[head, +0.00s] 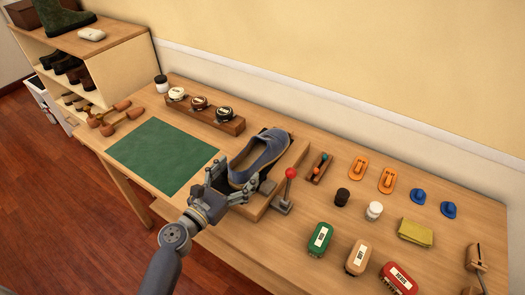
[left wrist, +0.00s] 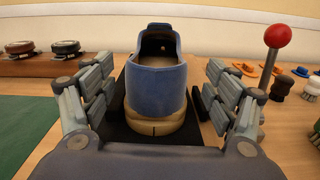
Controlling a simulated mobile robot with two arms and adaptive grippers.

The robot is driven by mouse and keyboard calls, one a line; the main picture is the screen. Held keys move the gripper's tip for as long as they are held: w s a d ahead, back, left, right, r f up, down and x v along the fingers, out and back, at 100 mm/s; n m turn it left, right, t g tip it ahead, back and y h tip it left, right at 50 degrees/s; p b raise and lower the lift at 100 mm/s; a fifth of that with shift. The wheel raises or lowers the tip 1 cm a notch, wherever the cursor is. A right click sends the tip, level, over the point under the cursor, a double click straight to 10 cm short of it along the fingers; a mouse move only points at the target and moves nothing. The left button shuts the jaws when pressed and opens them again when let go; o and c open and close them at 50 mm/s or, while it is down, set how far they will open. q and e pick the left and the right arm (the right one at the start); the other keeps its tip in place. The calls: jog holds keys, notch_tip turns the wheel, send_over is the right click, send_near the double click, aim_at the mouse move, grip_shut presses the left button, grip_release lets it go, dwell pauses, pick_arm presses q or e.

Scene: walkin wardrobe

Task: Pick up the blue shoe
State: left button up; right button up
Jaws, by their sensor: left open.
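The blue shoe (head: 262,155) sits upright on a dark pad on a wooden block (head: 284,172) on the table. Its heel faces my left gripper (head: 231,182) and its toe points to the back right in the head view. In the left wrist view the blue shoe (left wrist: 155,88) stands heel-on in the middle. The open fingers of my left gripper (left wrist: 158,100) are on either side of the heel, with a visible gap on each side. My right gripper is not in view.
A red-knobbed lever (head: 290,174) stands close to the right of the shoe. A green mat (head: 162,156) lies to the left, and a wooden rack with round tins (head: 201,110) stands behind.

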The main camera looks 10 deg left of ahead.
aim_at(247, 162)
pick_arm(q)
jog(key=x, duration=0.4)
jog(key=shift+w+a+p, duration=0.1)
jog(key=shift+w+p, duration=0.05)
jog(key=shift+p, duration=0.2)
jog(key=shift+w+f, duration=0.15)
jog(key=shift+w, duration=0.2)
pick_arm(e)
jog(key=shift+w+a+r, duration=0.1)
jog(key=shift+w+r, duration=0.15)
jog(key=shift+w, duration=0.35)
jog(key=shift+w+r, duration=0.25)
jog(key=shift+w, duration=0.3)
pick_arm(q)
jog(key=shift+s, duration=0.1)
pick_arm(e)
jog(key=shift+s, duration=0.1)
pick_arm(q)
jog(key=c, duration=1.4)
jog(key=shift+c, duration=0.2)
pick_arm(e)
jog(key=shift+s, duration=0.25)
